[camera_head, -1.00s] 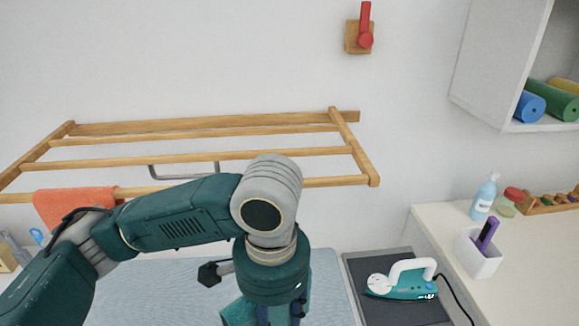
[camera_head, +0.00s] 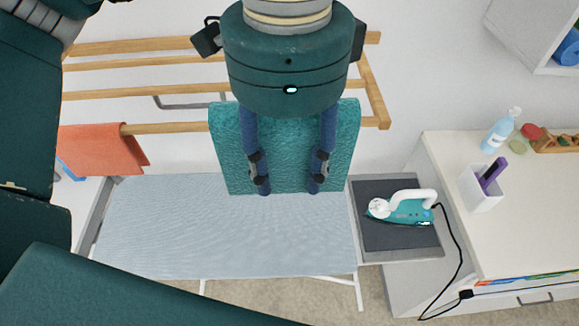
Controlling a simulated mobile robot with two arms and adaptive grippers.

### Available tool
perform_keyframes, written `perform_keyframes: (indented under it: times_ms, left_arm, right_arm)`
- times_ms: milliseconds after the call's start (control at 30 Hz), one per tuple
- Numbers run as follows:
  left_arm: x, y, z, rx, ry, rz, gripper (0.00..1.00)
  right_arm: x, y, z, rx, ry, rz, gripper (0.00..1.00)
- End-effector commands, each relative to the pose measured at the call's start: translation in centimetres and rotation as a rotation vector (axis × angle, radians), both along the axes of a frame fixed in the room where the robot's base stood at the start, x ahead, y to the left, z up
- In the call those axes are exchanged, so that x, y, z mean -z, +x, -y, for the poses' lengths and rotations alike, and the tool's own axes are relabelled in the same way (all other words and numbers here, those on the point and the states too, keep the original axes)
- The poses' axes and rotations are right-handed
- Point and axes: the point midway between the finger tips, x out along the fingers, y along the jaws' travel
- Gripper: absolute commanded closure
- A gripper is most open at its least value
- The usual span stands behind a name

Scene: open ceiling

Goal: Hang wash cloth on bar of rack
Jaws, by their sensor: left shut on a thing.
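A teal wash cloth (camera_head: 288,150) hangs down in front of the wooden rack (camera_head: 371,95), above the ironing board. It hides part of the rack's front bar (camera_head: 165,127); I cannot tell whether it touches or lies over that bar. My left gripper (camera_head: 288,190) comes down from the top, its fingers pointing down across the cloth. It is shut on the cloth, though the fingers look apart and the grip itself is hard to see. An orange cloth (camera_head: 100,150) hangs over the left part of the front bar. My right gripper is not in view.
The pale blue ironing board (camera_head: 225,235) lies below. A teal and white iron (camera_head: 405,208) with a black cord stands on the dark pad at its right. A white cabinet (camera_head: 450,190) on the right carries a bottle (camera_head: 502,130) and a white cup (camera_head: 481,188).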

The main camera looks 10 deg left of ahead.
Motion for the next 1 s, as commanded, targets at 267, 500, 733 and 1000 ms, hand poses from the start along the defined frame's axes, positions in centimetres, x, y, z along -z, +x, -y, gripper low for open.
perform_keyframes:
  times_ms: [267, 500, 733, 1000]
  left_arm:
    - [0.0, 2.2, -0.6, -0.004, -0.001, -0.001, 0.84]
    - [0.0, 4.1, -1.2, -0.004, 0.001, 0.000, 0.84]
    - [0.0, 5.8, -1.7, -0.004, 0.000, 0.000, 0.84]
    - [0.0, 7.9, -2.3, -0.004, 0.000, -0.001, 0.84]
  right_arm:
    - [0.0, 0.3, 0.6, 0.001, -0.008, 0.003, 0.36]
    - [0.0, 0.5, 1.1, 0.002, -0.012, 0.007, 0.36]
    - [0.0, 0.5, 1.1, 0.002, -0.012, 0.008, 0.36]
    - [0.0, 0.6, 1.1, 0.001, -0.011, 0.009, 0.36]
